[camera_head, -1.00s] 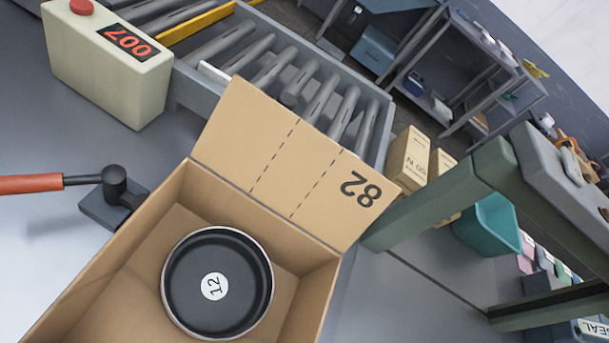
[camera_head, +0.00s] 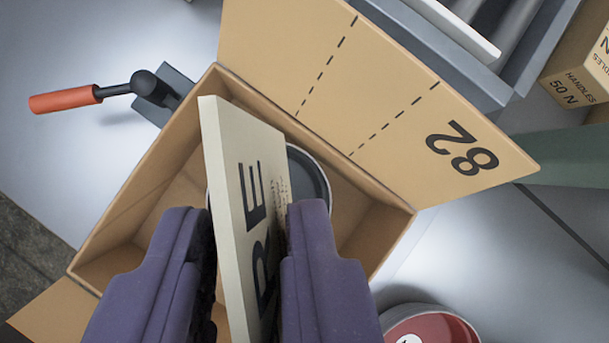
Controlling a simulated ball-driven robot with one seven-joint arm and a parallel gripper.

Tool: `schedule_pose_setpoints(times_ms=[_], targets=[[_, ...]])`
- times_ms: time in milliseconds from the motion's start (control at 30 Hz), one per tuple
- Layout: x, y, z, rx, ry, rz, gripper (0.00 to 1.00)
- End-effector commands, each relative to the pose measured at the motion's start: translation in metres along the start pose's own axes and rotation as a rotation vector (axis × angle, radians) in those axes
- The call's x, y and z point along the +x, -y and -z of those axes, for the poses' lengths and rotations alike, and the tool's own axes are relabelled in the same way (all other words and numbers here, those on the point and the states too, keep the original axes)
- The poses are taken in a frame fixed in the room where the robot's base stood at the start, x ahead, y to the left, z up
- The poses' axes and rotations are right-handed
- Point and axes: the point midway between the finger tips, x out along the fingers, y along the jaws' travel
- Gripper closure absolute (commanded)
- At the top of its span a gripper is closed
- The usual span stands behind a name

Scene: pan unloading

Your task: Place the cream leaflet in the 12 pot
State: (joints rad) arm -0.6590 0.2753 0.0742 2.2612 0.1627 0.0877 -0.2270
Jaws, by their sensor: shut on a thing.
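My gripper (camera_head: 255,235), with two purple fingers, is shut on the cream leaflet (camera_head: 232,190), a thin slab with dark printed letters, partly reading "RE". The leaflet stands on edge between the fingers, above the open cardboard box. The dark round pot (camera_head: 312,178) sits inside the box, behind the leaflet and the right finger. Only its upper right part shows, and its 12 label is hidden now; the label shows in the earlier frame. I cannot tell whether the leaflet touches the pot.
The cardboard box (camera_head: 148,160) has a raised flap (camera_head: 400,50) marked 82 at the upper right. A toggle clamp with an orange handle (camera_head: 65,101) stands at the left. A red-lined round pan (camera_head: 440,332) is at lower right, outside the box. A carton (camera_head: 580,75) is at far right.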

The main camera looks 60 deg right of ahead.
Motion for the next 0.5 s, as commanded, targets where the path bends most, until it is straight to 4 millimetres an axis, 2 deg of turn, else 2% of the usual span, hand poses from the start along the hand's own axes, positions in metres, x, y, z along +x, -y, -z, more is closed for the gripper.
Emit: schedule_pose_setpoints(times_ms=[500], targets=[[0.043, 0.000, -0.025, 0.000, 0.001, 0.001, 1.00]])
